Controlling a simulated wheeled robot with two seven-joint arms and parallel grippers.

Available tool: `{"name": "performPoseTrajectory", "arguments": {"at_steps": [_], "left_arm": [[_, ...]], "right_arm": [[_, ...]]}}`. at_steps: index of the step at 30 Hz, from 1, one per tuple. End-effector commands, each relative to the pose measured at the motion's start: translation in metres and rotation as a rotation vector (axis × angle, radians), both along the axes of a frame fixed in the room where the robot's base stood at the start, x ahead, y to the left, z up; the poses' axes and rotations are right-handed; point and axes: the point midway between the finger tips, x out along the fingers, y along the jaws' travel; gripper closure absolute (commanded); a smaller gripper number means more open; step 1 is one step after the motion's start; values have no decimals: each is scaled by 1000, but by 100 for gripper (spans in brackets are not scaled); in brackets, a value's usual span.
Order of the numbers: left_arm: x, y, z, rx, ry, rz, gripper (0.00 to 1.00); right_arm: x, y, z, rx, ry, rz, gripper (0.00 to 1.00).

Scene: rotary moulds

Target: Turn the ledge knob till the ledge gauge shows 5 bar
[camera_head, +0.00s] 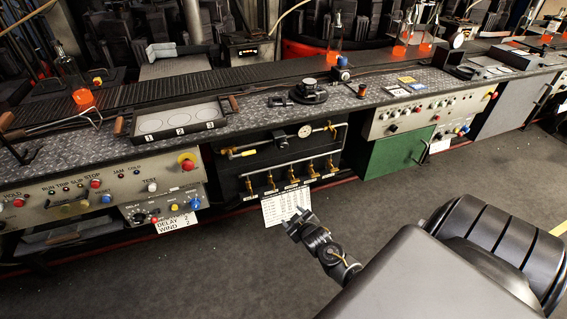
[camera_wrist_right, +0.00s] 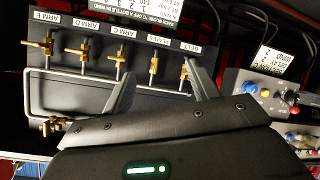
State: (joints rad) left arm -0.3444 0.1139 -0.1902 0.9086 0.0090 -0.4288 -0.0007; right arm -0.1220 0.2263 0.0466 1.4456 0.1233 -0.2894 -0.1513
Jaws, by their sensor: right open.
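A black round knob-like fitting (camera_head: 308,91) stands on the patterned metal ledge (camera_head: 240,112) in the head view, with a small blue-topped device (camera_head: 342,69) behind it. I cannot tell for sure which of them is the ledge knob. A small round white-faced gauge (camera_head: 305,131) sits on the brass pipework below the ledge; its reading is too small to make out, and I cannot tell if it is the ledge gauge. My right gripper (camera_head: 297,220) is open and empty, low in front of the valve panel; its fingers (camera_wrist_right: 161,70) also show in the right wrist view. My left gripper is out of view.
Several brass valves (camera_wrist_right: 120,62) line the labelled panel in the right wrist view. A white chart (camera_head: 288,204) hangs below them. A control box with a red button (camera_head: 187,162) stands left, a green door (camera_head: 398,153) right. The floor (camera_head: 235,262) in front is clear.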

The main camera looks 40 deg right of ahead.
Motion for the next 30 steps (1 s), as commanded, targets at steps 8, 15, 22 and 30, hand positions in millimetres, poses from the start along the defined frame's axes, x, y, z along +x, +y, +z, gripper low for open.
{"name": "performPoseTrajectory", "arguments": {"at_steps": [8,15,22,30], "left_arm": [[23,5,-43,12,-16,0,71],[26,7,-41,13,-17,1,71],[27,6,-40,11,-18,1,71],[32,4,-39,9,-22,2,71]], "right_arm": [[57,-47,160,-147,-401,-42,41],[59,-51,190,-169,-455,-48,41],[81,-58,190,-168,-456,-50,41],[129,-75,188,-168,-454,-50,41]]}}
